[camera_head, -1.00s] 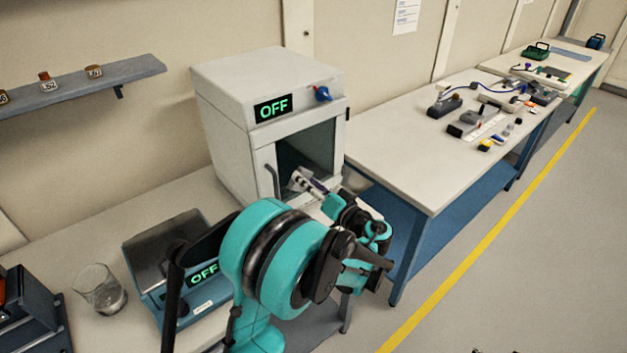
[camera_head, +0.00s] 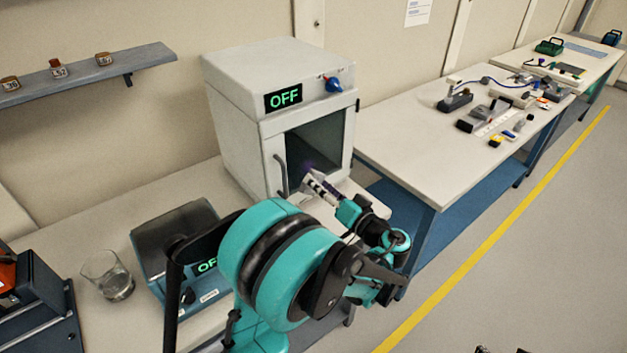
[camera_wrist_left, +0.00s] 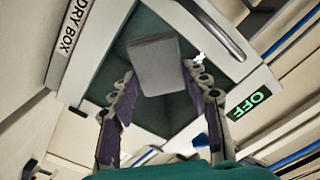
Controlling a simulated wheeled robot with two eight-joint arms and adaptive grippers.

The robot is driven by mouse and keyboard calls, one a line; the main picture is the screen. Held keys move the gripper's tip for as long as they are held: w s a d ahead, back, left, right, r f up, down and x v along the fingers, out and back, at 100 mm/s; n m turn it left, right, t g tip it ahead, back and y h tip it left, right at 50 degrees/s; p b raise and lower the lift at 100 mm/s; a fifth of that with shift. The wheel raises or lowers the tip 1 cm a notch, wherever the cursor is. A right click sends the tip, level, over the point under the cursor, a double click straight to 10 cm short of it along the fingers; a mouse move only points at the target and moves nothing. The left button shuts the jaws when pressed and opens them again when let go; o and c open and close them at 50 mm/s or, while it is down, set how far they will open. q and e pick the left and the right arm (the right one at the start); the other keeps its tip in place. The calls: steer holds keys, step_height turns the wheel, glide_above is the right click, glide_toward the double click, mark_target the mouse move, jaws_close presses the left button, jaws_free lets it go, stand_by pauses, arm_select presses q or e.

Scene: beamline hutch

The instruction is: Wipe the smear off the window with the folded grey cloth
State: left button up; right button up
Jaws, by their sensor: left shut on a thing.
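The white dry box (camera_head: 230,85) has a dark window (camera_head: 318,143) in its front door. My left gripper (camera_head: 312,178) is in front of the window's lower part. In the left wrist view, my left gripper (camera_wrist_left: 160,88) is shut on the folded grey cloth (camera_wrist_left: 154,62), which sticks out past the fingertips toward the window (camera_wrist_left: 180,108). I cannot tell whether the cloth touches the glass. A small white patch (camera_wrist_left: 199,57), which looks like the smear, shows beside the cloth near the window's edge. My right gripper does not show clearly.
The door handle (camera_head: 278,176) stands out left of the window, and a blue knob (camera_head: 333,84) sits above it. A glass beaker (camera_head: 108,276) and a blue-grey device (camera_head: 180,245) stand on the left bench. A cluttered table (camera_head: 410,165) is at the right.

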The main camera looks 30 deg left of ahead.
arm_select(q)
steer(key=shift+s+d, duration=0.25)
steer(key=shift+d, duration=0.4)
steer(key=v, duration=0.3)
steer(key=shift+w+a, duration=0.1)
steer(key=shift+a, duration=0.05)
stand_by(0.4)
steer(key=shift+b+x, duration=0.3)
steer(key=shift+x, duration=3.05)
steer(key=shift+x, duration=0.9)
steer(key=shift+w, duration=0.1)
